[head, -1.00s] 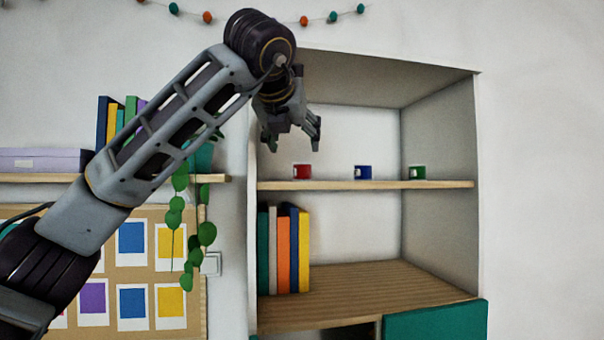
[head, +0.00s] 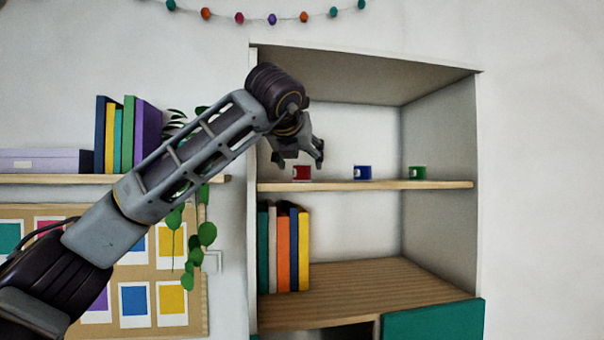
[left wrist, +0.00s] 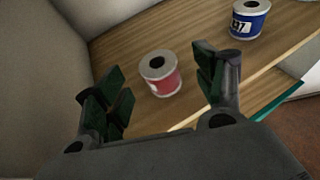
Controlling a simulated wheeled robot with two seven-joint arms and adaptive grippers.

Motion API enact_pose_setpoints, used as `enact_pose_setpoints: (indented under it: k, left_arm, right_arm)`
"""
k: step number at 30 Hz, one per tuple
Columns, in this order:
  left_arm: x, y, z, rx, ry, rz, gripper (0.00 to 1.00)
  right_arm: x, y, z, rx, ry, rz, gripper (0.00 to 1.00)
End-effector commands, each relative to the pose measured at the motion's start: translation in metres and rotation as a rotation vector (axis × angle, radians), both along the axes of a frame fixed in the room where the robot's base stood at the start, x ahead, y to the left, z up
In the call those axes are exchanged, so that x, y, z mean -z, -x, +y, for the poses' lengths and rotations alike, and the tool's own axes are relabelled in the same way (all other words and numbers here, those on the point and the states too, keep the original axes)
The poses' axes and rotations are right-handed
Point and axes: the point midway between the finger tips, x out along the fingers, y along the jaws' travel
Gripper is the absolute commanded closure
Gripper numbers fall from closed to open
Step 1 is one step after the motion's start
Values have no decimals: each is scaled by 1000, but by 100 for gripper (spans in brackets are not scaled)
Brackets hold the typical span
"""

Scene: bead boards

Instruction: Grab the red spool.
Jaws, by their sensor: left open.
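The red spool (head: 301,173) stands upright on the upper shelf board, at the left of a row of three. My left gripper (head: 300,163) is open and close to it, just above and around its top in the head view. In the left wrist view the red spool (left wrist: 161,74) has a pale top with a dark hole and lies between and beyond the open fingers (left wrist: 160,90). No finger visibly touches it. My right gripper is not in view.
The blue spool (head: 363,172) and the green spool (head: 417,172) stand to the right on the same shelf board (head: 440,185). The alcove side wall is close at left in the left wrist view. Books (head: 285,248) stand on the shelf below.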

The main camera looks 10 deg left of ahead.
Motion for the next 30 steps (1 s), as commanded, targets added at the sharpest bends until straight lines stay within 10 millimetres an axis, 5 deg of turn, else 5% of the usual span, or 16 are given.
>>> enact_pose_setpoints:
  k: [30]
  left_arm:
    - [25,-46,4,1,0,1,30]
  right_arm:
    - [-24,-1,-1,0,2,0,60]
